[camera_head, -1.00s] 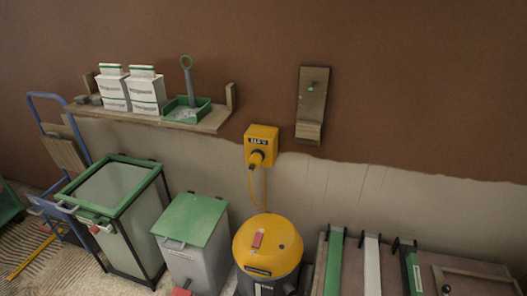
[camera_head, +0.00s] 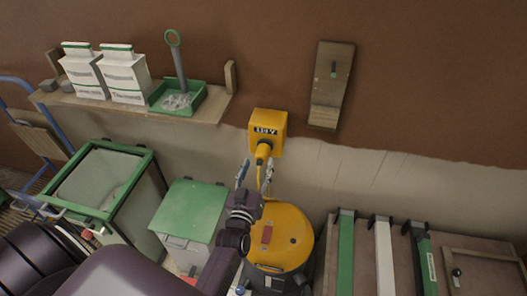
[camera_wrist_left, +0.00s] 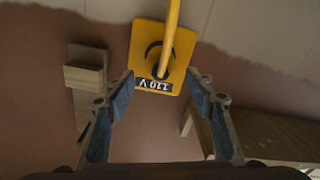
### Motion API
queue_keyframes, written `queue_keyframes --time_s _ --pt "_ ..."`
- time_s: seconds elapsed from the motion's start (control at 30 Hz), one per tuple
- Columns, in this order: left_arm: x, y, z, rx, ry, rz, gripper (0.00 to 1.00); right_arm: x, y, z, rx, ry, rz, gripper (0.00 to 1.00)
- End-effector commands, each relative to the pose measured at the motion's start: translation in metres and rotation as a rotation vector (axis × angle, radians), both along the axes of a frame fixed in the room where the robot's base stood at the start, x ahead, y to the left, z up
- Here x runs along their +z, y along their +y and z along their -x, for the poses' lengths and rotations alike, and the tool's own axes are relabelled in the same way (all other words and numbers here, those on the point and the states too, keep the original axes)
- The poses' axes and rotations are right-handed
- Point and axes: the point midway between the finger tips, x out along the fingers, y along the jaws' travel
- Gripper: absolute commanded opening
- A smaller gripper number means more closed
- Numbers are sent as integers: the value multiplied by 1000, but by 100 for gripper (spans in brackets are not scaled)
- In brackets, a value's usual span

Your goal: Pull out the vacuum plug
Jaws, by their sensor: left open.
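The yellow socket box (camera_head: 268,128), marked 110 V, is fixed to the wall. The yellow vacuum plug (camera_head: 263,151) sits in its front, with its cable (camera_head: 259,182) hanging down toward the yellow-topped vacuum (camera_head: 283,237). My left gripper (camera_head: 254,174) is open, just below the plug, its blue fingers on either side of the cable. In the left wrist view the socket box (camera_wrist_left: 150,25) appears upside down beyond the open, empty fingers (camera_wrist_left: 160,78). The plug (camera_wrist_left: 164,62) lies between their lines, apart from both. My right gripper is not in view.
A wall shelf (camera_head: 120,103) holds white boxes (camera_head: 125,76) and a green tray (camera_head: 197,102). A wooden wall bracket (camera_head: 324,115) is right of the socket. Green-lidded bins (camera_head: 188,212) stand below, with a wooden board (camera_head: 356,262) on the right.

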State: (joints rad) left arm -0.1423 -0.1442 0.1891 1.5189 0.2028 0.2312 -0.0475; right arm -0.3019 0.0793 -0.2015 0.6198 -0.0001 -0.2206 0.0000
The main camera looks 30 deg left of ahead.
Motion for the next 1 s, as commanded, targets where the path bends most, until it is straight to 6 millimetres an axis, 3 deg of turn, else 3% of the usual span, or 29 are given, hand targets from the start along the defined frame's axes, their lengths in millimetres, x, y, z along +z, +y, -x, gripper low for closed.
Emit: queue_keyframes --time_s 0.1,0.3,0.7,1.0 --pt "-3 5 -21 -1 -4 -1 50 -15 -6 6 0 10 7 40" --pt "-3 12 -47 -1 -1 -1 50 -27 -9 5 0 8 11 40" --pt "-1 14 -56 -1 2 -2 50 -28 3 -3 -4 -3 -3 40" --pt "-1 14 -55 -1 2 -2 16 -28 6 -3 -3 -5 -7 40"
